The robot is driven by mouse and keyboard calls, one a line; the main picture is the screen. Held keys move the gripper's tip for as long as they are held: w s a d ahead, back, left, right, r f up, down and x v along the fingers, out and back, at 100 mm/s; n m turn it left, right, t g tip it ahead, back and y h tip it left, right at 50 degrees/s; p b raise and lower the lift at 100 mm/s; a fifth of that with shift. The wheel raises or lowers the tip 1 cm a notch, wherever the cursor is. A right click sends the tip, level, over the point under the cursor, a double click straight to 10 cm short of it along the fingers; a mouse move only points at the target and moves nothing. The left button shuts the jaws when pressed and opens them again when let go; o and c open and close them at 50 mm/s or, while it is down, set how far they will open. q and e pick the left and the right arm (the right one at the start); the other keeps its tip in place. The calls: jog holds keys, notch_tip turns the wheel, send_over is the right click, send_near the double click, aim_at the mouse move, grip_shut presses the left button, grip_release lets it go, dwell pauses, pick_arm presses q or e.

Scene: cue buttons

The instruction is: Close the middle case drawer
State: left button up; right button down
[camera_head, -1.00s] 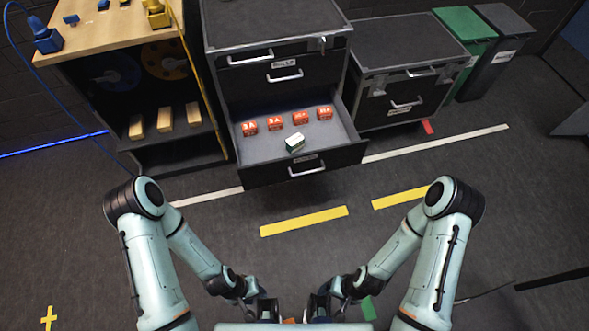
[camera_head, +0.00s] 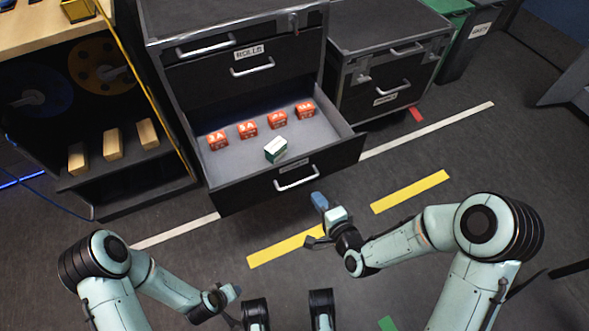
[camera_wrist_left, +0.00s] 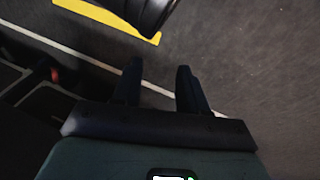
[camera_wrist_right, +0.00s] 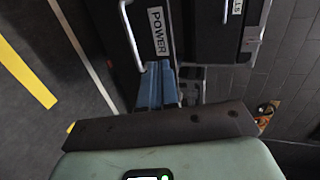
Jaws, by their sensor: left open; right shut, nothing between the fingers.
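The middle case (camera_head: 240,20) is tall and dark, with one drawer (camera_head: 262,189) pulled out below a shut drawer labelled ROLLS. The open drawer has a silver handle (camera_head: 297,178) and holds several red boxes and a green-white box. Its front and POWER label also show in the right wrist view (camera_wrist_right: 158,30). My right gripper (camera_head: 318,200) is shut and empty, just in front of the drawer front, right of the handle; its blue fingers show in the right wrist view (camera_wrist_right: 160,86). My left gripper (camera_head: 234,293) is open and empty, low over the floor, away from the drawer.
A wooden bench with shelves (camera_head: 125,180) stands left of the case. A smaller case (camera_head: 385,65) and bins (camera_head: 470,50) stand to the right. The floor before the drawer, with yellow strips (camera_head: 410,192), is clear apart from my arms.

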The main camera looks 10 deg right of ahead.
jog(key=b, duration=0.3)
send_near(293, 163)
jog(key=x, duration=0.5)
jog(key=shift+f, duration=0.3)
pick_arm(q)
jog(key=s+f+g, duration=0.2)
jog(key=s+f, duration=0.3)
jog(key=s, duration=0.1)
jog(key=shift+s+a+f, duration=0.2)
jog(key=shift+a, duration=0.25)
pick_arm(e)
jog(key=shift+w+a, duration=0.2)
jog(key=shift+w, duration=0.5)
pick_arm(q)
jog(key=shift+w, duration=0.1)
